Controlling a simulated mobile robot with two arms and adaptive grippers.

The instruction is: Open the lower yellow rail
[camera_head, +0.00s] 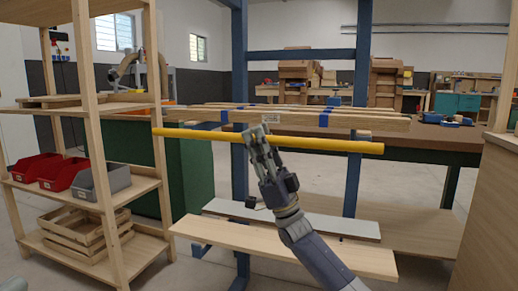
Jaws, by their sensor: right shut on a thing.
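A long yellow rail (330,145) runs nearly level across the middle of the head view, in front of a blue upright frame (240,60). My right gripper (256,135) reaches up from the lower right and is shut on the yellow rail, left of its middle. The fingers hide a short stretch of the rail. Only this one yellow rail shows. My left gripper does not show in this view.
A wooden shelf (140,187) with red bins (66,174), a grey bin (115,178) and a wooden crate (85,238) stands at left. Light boards (240,237) lie low beneath the rail. Stacked planks (300,119) lie behind it. A wooden panel (490,210) stands at right.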

